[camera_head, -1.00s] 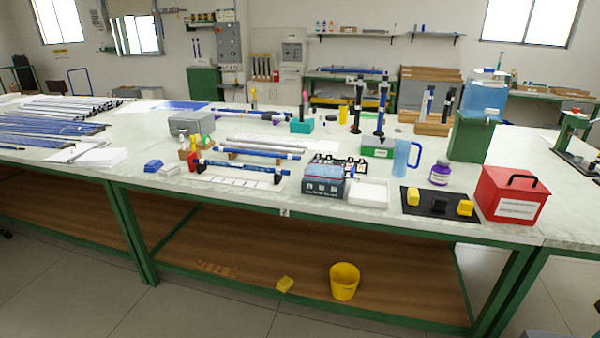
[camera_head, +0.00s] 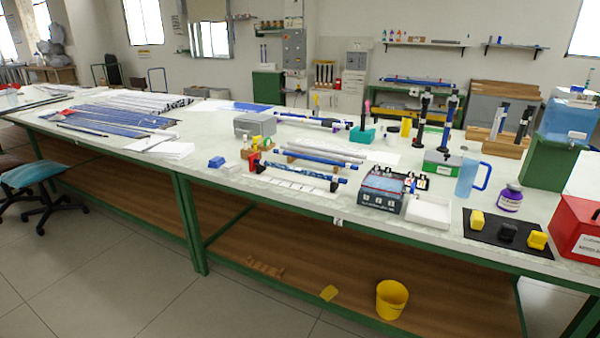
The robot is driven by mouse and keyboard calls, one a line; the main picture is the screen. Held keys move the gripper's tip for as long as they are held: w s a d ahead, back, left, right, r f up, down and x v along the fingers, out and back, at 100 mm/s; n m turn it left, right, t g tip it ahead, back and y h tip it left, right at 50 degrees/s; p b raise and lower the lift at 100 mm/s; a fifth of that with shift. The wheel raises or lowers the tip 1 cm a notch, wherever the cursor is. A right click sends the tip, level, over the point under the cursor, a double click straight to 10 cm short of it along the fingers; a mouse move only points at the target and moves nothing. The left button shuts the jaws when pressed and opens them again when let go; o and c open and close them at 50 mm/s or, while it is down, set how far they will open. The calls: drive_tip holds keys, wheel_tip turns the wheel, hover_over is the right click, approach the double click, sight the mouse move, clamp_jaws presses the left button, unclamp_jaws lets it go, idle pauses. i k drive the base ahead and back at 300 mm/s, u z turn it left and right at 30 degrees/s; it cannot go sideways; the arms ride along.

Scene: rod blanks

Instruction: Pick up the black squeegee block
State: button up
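The black squeegee block (camera_head: 507,232) sits on a dark mat (camera_head: 483,240) near the front right of the long workbench. One yellow block (camera_head: 477,220) stands to its left and another yellow block (camera_head: 537,240) to its right, all on the same mat. The black block is small and stands out little against the dark mat. My gripper and arm are not in this view.
A red box (camera_head: 578,230) stands right of the mat. A purple-labelled jar (camera_head: 510,197) and a blue jug (camera_head: 470,178) stand behind it. A white tray (camera_head: 428,212) lies to the left. A yellow bucket (camera_head: 391,298) is on the lower shelf. Floor in front is clear.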

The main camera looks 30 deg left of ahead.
sight(508, 232)
drive_tip(key=u, duration=0.2)
drive_tip(key=i, duration=0.35)
drive_tip(key=u, duration=0.6)
drive_tip(key=i, duration=1.45)
drive_tip(key=z, duration=0.3)
